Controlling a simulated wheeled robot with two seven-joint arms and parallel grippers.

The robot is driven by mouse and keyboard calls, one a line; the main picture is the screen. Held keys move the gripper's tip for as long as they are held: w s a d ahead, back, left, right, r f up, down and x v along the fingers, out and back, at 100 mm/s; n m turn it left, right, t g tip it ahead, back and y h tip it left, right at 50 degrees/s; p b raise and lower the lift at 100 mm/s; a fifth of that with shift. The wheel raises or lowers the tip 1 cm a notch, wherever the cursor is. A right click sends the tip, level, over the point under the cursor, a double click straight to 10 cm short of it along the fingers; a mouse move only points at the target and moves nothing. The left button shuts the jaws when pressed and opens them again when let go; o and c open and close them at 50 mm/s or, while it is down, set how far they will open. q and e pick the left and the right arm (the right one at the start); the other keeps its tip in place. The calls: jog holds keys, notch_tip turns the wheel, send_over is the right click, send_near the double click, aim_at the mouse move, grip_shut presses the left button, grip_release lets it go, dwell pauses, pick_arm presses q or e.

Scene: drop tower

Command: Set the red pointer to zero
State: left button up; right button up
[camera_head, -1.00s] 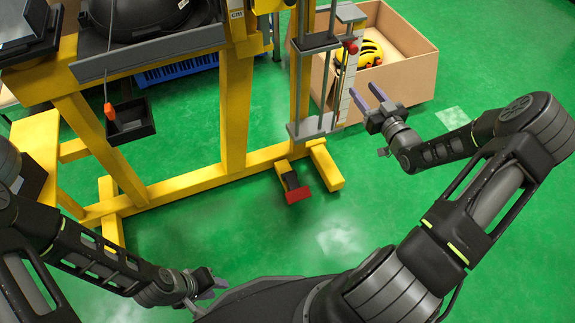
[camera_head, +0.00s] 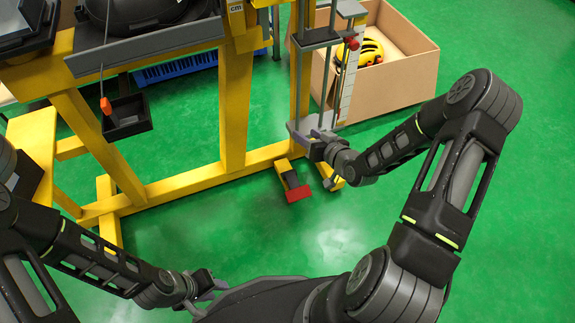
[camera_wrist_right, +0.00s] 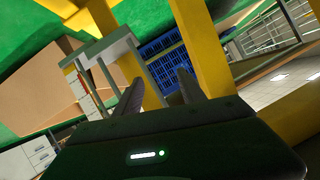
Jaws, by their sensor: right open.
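The red pointer (camera_head: 353,44) is a small red knob near the top of the white scale (camera_head: 347,88) on the drop tower's right side. The scale also shows at the left of the right wrist view (camera_wrist_right: 89,97), its marks too small to read. My right gripper (camera_head: 308,137) is low at the tower's lower plate (camera_head: 296,134), well below the pointer.
A yellow frame (camera_head: 236,110) carries the tower. A cardboard box (camera_head: 405,80) with a yellow helmet (camera_head: 371,52) stands behind the scale. A red-ended pedal (camera_head: 299,193) is at the frame's foot. A black tray (camera_head: 127,117) hangs left. Green floor (camera_head: 500,230) at right is clear.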

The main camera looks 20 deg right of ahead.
pick_arm(q)
jog(key=shift+f+b, duration=0.4)
jog(key=shift+f, duration=0.05)
pick_arm(e)
jog(key=s+a+f+g+y, duration=0.1)
jog(key=s+a+f+g, duration=0.1)
jog(key=a+f, duration=0.3)
jog(key=s+a, duration=0.1)
jog(key=a, duration=0.2)
jog(key=shift+s+f+g, duration=0.25)
jog(key=shift+f+g, duration=0.05)
jog(key=shift+f, duration=0.05)
